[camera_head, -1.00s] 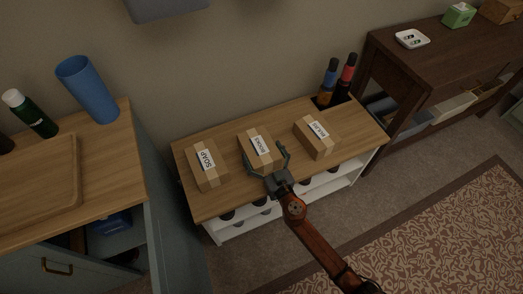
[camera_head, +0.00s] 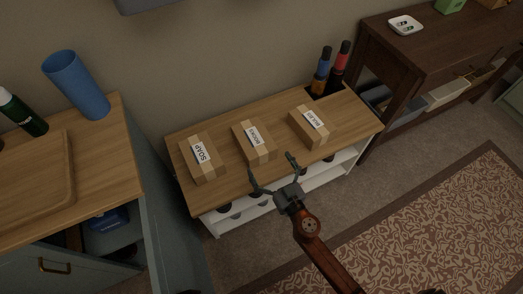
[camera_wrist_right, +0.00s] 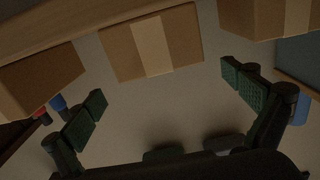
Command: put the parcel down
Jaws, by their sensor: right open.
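Three cardboard parcels stand in a row on a low wooden-topped bench (camera_head: 222,190). The left parcel (camera_head: 211,170) is labelled SOAP, the middle parcel (camera_head: 262,153) seems to read BOOKS, and the right parcel (camera_head: 318,136) has a label too small to read surely. My right gripper (camera_head: 272,174) is open and empty in front of the middle parcel, near the bench's front edge, apart from it. In the right wrist view the open fingers (camera_wrist_right: 165,98) show with the middle parcel (camera_wrist_right: 128,50) beyond them. My left gripper is not in view.
A dark wooden shelf unit (camera_head: 420,60) stands to the right. A cabinet with a blue cup (camera_head: 77,86) and a tray (camera_head: 35,175) is at the left. Patterned rug (camera_head: 430,220) lies in front.

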